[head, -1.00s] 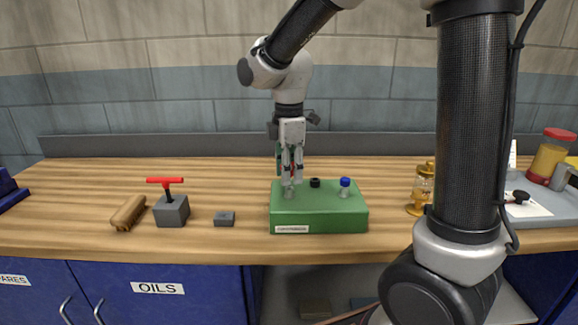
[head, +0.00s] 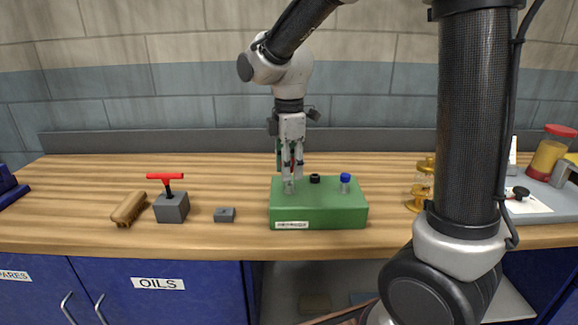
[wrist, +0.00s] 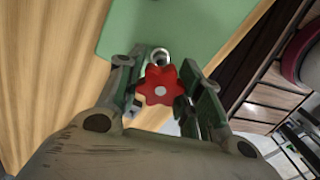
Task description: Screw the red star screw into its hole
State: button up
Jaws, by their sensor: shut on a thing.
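The red star screw (wrist: 161,86) is between the fingers of my gripper (wrist: 158,88) in the wrist view, its star head facing the camera. My gripper (head: 291,172) is shut on it, pointing down above the left part of the green block (head: 318,210). A metal ring-shaped socket (wrist: 160,56) shows just past the star head in the wrist view. In the head view a pale metal boss (head: 289,187) stands on the block under my fingertips. The fingers mostly hide the screw there, so I cannot tell whether its tip is in the hole.
A black knob (head: 315,178) and a blue-capped fitting (head: 345,183) stand on the block. To the left are a small grey block (head: 225,215), a grey block with a red T-handle (head: 171,206) and a brush (head: 129,209). A brass-and-glass oiler (head: 424,185) stands right.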

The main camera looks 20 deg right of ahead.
jog(key=shift+f, duration=1.55)
jog(key=m, duration=1.4)
jog(key=shift+w, duration=0.1)
jog(key=m, duration=0.3)
jog(key=shift+m, duration=0.4)
jog(key=m, duration=0.4)
jog(key=shift+d, duration=0.1)
jog(key=m, duration=0.8)
jog(key=o, duration=1.1)
